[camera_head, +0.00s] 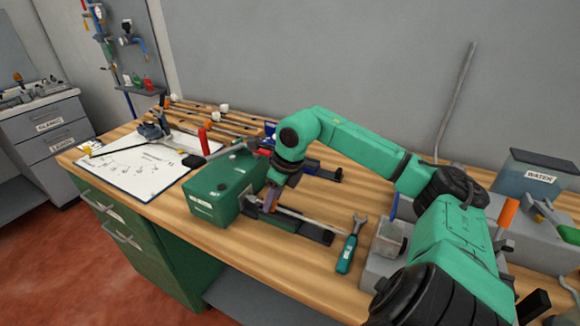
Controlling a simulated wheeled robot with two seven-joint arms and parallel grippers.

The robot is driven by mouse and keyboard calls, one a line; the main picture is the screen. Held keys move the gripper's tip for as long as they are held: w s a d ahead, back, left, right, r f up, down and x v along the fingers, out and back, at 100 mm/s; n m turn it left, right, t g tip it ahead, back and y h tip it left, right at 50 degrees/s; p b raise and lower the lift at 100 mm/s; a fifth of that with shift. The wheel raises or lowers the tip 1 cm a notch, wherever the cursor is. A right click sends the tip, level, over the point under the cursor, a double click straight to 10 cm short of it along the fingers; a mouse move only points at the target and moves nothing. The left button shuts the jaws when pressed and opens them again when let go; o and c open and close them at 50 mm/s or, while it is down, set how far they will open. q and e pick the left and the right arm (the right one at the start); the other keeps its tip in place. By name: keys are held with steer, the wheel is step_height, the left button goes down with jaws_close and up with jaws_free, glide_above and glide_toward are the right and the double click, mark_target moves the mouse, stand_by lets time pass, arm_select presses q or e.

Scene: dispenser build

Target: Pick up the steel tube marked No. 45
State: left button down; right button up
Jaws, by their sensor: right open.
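My right arm reaches in from the lower right, and its gripper (267,204) points down over the dark holder beside the green box. Its jaws are open. A thin steel tube (312,220) lies along the dark holder (300,230), with its left end at or close to the fingers. I cannot tell whether they touch it. No mark No. 45 can be read at this size. Several more thin rods (215,122) lie at the back left of the bench. My left gripper is not in view.
A green box (213,193) stands just left of my gripper. A green-handled wrench (350,245) lies right of the holder. A drawing sheet (130,165) lies at the left. A grey box labelled WATER (540,175) stands at the right. The bench's front strip is bare wood.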

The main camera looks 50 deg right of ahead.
steer(key=shift+f, duration=0.1)
jaws_close()
steer(key=shift+r+p, duration=2.95)
steer(key=shift+r, duration=0.6)
